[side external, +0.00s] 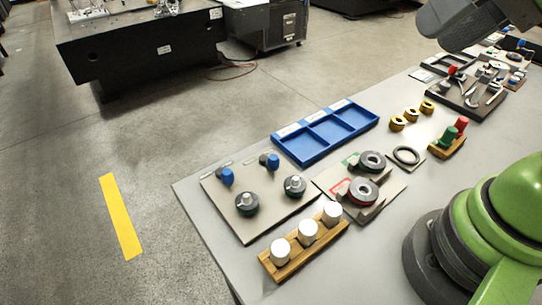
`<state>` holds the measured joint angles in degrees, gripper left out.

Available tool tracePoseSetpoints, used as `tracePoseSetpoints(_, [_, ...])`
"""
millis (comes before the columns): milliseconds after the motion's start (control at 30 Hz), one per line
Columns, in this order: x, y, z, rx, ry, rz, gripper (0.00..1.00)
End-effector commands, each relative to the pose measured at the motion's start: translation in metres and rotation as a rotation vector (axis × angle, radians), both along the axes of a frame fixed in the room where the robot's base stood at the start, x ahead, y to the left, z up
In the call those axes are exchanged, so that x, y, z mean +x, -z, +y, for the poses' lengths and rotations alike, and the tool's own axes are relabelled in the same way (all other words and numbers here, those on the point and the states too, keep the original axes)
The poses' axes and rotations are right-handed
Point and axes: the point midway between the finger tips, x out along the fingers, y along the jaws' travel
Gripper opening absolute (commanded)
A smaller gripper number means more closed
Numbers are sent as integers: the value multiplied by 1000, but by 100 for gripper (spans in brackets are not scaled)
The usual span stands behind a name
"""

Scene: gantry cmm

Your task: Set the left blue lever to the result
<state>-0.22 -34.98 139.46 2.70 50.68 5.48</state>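A beige panel (279,210) lies at the left end of the grey table. Two levers with blue grips stand near its far edge: the left blue lever (227,177) and the right blue lever (271,162). Each grip is near a thin pale strip on the panel; the exact lever settings are too small to tell. Two dark round knobs with pale tops, left (246,204) and right (295,186), sit in front of the levers. I cannot make out any displayed result. My gripper is not in view; only my green and grey arm parts show at the right.
A blue tray (303,152) with compartments lies behind the panel. A wooden block with white cylinders (308,231) stands in front. Right of the panel are dark rings (363,191), brass pieces (411,116) and red and green pegs (449,137). Bare table lies along the front edge.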

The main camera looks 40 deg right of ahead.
Motion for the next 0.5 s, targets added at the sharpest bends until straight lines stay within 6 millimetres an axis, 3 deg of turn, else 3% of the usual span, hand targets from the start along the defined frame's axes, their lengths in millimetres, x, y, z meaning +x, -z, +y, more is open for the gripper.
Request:
tracePoseSetpoints(267, [79,31,17,268,330,298,32])
tracePoseSetpoints(500, [140,98,32,441,683,555,32])
